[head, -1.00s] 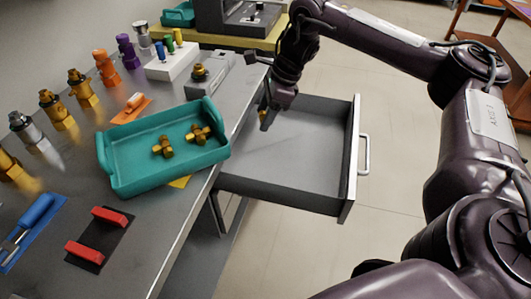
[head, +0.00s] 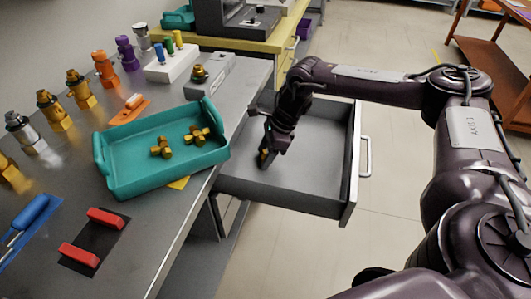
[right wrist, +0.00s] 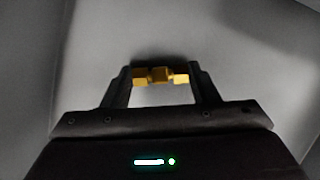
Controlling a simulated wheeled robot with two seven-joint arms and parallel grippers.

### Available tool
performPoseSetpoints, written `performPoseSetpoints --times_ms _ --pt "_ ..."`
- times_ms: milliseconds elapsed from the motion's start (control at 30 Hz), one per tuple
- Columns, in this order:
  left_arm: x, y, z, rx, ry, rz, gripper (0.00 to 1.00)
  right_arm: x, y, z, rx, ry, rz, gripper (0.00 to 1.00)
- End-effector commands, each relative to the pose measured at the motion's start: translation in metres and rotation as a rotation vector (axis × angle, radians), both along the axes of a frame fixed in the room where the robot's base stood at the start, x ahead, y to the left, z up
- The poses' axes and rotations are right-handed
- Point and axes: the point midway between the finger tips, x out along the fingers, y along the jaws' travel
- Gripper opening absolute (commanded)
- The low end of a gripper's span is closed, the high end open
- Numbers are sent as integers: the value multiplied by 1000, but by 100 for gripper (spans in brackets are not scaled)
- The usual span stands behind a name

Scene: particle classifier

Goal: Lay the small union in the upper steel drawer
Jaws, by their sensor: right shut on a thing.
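The small union is a short brass fitting with hex sections, and it shows in the right wrist view (right wrist: 160,76) between my fingertips. My right gripper (head: 265,158) is shut on it, low inside the open steel drawer (head: 312,160). The drawer is pulled out from the bench, with a grey floor and a bar handle on its front. In the right wrist view the drawer floor lies close behind the union; I cannot tell whether they touch. In the head view the union is mostly hidden by the fingers. My left gripper is not in view.
A teal tray (head: 111,178) with brass fittings stands on the bench beside the drawer. Several brass, steel, orange and purple fittings line the back of the bench. A red-handled black pad (head: 94,238) lies at the front. Most of the drawer floor is clear.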

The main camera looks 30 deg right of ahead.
Motion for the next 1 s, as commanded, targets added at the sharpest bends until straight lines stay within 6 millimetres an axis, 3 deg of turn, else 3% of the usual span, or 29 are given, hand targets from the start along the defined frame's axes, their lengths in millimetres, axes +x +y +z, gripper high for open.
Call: performPoseSetpoints --times_ms 133,167,333,667,767,1000 --pt "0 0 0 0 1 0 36 0 0 0 0 0 0 29" --pt "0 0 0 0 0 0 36 0 0 -1 0 1 0 55" --pt "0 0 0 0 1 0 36 0 0 0 0 1 0 76" --pt "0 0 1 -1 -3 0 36 0 -1 4 1 0 -1 76" --pt "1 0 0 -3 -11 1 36 -2 -5 15 1 -2 0 76" --pt "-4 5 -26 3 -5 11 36 -10 -22 62 1 -4 -1 76"
